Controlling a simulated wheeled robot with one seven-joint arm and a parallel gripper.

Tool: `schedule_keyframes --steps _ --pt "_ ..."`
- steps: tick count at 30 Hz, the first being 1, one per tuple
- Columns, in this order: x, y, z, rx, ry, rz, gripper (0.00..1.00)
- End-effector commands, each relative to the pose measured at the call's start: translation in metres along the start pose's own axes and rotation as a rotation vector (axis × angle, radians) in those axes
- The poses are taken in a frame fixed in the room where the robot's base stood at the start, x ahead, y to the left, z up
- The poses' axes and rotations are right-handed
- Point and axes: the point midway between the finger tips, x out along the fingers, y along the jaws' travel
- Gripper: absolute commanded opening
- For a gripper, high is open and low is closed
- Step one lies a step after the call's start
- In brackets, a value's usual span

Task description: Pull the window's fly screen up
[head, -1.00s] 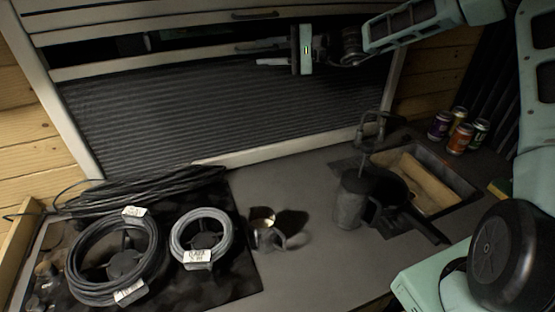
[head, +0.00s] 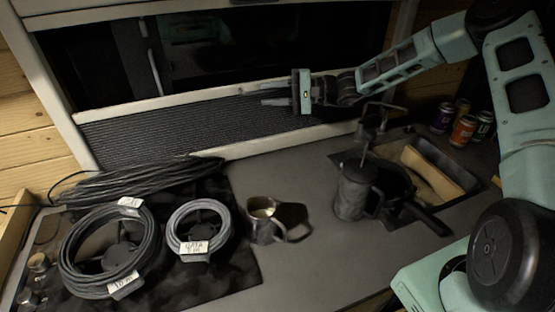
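The window (head: 200,50) is at the back, with a dark open area across its upper part. A dark pleated screen (head: 170,128) fills only its lower part, below a pale crossbar (head: 130,110). I cannot tell for sure whether this pleated sheet is the fly screen or a blind. My gripper (head: 268,94) is at the right half of this crossbar, fingers pointing left. Its two fingers show slightly apart, one above the other, at the bar. Their contact with the bar or a handle there is too small and dark to make out.
Below the window, the counter holds cable coils (head: 110,255), a metal cup (head: 262,220), a dark jug (head: 353,190), a sink (head: 462,190) with a tap (head: 375,118), and several cans (head: 462,130). Bare counter (head: 290,255) lies in the front middle.

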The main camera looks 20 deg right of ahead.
Motion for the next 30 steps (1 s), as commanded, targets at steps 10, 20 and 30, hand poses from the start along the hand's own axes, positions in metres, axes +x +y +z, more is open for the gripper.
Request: schedule_keyframes --steps 10,20,30 --pt "-0.068 0.003 0.000 0.000 0.001 0.001 0.31" --pt "-0.131 0.002 -0.001 0.000 0.002 -0.001 0.31" --pt "-0.111 0.017 0.029 0.009 -0.090 0.111 0.31"
